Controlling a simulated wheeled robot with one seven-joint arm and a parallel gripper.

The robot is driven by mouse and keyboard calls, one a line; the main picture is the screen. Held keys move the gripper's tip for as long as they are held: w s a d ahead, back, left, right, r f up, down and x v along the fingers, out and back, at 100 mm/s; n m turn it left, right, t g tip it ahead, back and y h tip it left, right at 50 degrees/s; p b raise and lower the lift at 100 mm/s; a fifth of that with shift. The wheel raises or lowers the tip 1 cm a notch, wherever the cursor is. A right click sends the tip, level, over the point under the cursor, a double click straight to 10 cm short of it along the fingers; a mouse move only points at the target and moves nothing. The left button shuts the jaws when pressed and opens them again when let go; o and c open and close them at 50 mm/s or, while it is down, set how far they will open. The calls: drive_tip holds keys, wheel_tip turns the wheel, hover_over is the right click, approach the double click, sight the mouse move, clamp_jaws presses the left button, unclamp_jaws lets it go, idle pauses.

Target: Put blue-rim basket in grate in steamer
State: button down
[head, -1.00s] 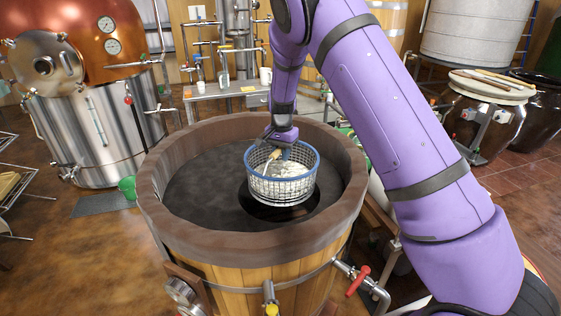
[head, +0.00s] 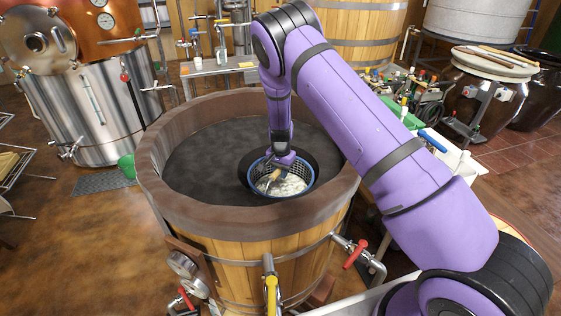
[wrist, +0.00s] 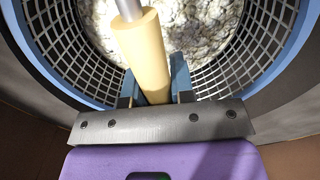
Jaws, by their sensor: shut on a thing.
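The blue-rim basket (head: 296,191) is a round wire-mesh basket with pale, lumpy contents. It sits low in the round opening of the dark grate (head: 205,165) inside the wooden steamer (head: 215,222), with its blue rim near the grate's level. In the wrist view the blue rim (wrist: 52,75) curves around the contents. My gripper (head: 276,176) is inside the basket's rim, shut on the basket's pale wooden handle (wrist: 146,58). The fingertips are partly hidden behind the handle. Whether the basket's bottom rests on anything is hidden.
The steamer's thick brown rim (head: 250,218) surrounds the grate. A red-handled valve (head: 355,254) sticks out at the front right. A copper-topped still (head: 95,110) stands at the left. A low bench (head: 215,66) stands behind. The grate's left part is bare.

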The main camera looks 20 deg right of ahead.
drive_tip(key=shift+w+f, duration=0.1)
drive_tip(key=shift+f, duration=2.8)
drive_tip(key=c, duration=1)
unclamp_jaws()
